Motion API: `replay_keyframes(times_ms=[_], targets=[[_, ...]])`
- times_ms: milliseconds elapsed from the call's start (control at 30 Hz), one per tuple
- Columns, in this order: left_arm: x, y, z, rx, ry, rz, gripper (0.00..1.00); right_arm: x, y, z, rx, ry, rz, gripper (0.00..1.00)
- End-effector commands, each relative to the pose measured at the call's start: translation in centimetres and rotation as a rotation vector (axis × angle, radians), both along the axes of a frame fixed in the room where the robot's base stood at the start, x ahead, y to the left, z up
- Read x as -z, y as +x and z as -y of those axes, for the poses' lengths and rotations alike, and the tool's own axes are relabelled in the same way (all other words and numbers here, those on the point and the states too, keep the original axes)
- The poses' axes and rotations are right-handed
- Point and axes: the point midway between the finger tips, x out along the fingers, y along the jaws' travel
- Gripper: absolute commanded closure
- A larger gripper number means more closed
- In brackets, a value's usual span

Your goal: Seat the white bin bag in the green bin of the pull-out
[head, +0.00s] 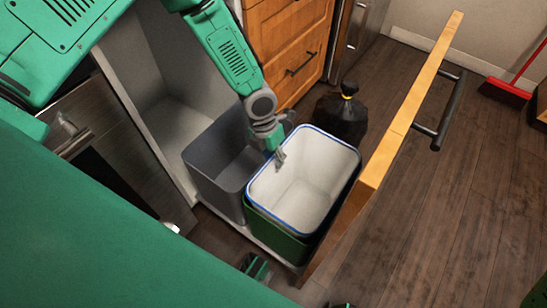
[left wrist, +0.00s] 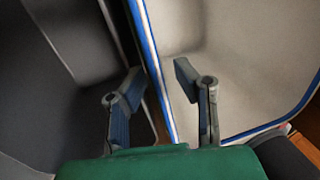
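The white bin bag (head: 306,187) with a blue rim opens upward in the pull-out. Its lower part sits inside the green bin (head: 277,238), and its rim stands above the bin's front edge. My left gripper (head: 279,156) is at the bag's left rim. In the left wrist view its two fingers (left wrist: 160,95) are apart, one over the white inside of the bag (left wrist: 235,65) and one on the outer side. The blue rim runs between them; contact cannot be told.
A grey bin (head: 222,165) stands left of the green bin. The wooden pull-out front (head: 400,125) with a dark handle (head: 440,115) rises at right. A black tied bag (head: 341,118) stands behind. The floor right is mostly clear.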

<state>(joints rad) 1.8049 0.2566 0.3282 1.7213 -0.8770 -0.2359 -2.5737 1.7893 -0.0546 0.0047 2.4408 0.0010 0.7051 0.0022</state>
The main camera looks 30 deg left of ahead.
Motion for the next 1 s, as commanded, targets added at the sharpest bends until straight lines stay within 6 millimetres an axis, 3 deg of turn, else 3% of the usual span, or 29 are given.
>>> replay_keyframes(times_ms=[333,700,1000], targets=[[-1.1,0.1,-0.2,-0.001,0.0,0.001,0.74,-0.5,0.0,0.0,0.0,0.0,0.0,0.6],[-8.6,0.3,-1.7,-0.002,-0.001,0.001,0.74,-3.7,0.0,0.0,0.0,0.0,0.0,0.6],[-11.7,0.4,-2.4,0.0,0.0,0.0,0.74,-4.8,0.0,0.0,0.0,0.0,0.0,0.6]])
